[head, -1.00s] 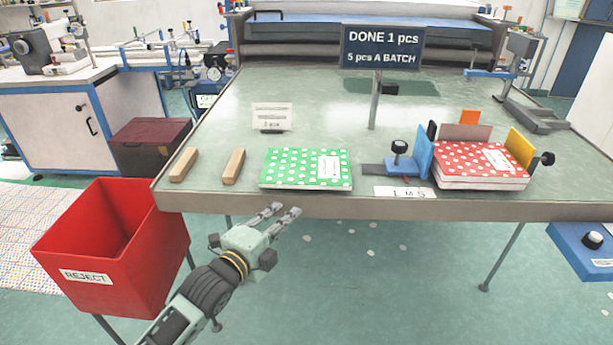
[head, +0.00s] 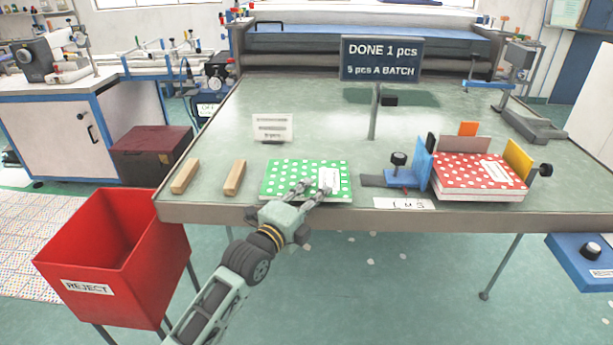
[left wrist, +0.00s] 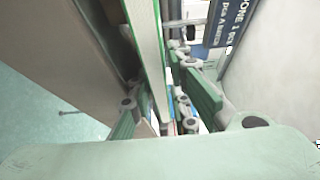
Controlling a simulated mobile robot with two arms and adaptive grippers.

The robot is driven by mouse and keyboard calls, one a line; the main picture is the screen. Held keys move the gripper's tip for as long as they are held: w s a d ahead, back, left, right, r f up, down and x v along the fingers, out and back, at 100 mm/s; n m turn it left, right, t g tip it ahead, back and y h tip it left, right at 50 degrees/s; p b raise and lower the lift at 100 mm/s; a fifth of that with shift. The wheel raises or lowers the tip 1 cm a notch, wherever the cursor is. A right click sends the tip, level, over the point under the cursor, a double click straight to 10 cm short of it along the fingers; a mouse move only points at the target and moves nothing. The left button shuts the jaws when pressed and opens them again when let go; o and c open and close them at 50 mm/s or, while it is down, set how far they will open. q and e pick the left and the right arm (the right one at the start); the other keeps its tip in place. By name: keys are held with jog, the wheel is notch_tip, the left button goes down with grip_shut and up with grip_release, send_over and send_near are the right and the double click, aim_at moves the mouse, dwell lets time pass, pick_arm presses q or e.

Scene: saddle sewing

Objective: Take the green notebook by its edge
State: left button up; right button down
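The green notebook with white dots (head: 285,175) lies at the table's front edge, its white label partly behind my left gripper. My left gripper (head: 316,188) is at the notebook's front right part, its fingers overlapping the cover in the head view. In the left wrist view the notebook (left wrist: 148,40) shows edge-on as a thin strip. The fingers of my left gripper (left wrist: 166,105) are spread, one on each side of that strip, with a gap on the right side. Contact on the left side is unclear. My right gripper is not in view.
A red dotted notebook stack (head: 475,172) sits in a jig with blue and yellow guides (head: 517,158) at the right. Two wooden blocks (head: 235,178) lie left of the green notebook. A red reject bin (head: 105,255) stands front left. A sign (head: 382,60) rises behind.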

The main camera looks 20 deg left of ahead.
pick_arm(q)
jog(key=shift+x, duration=1.15)
grip_shut()
jog(key=shift+r, duration=0.1)
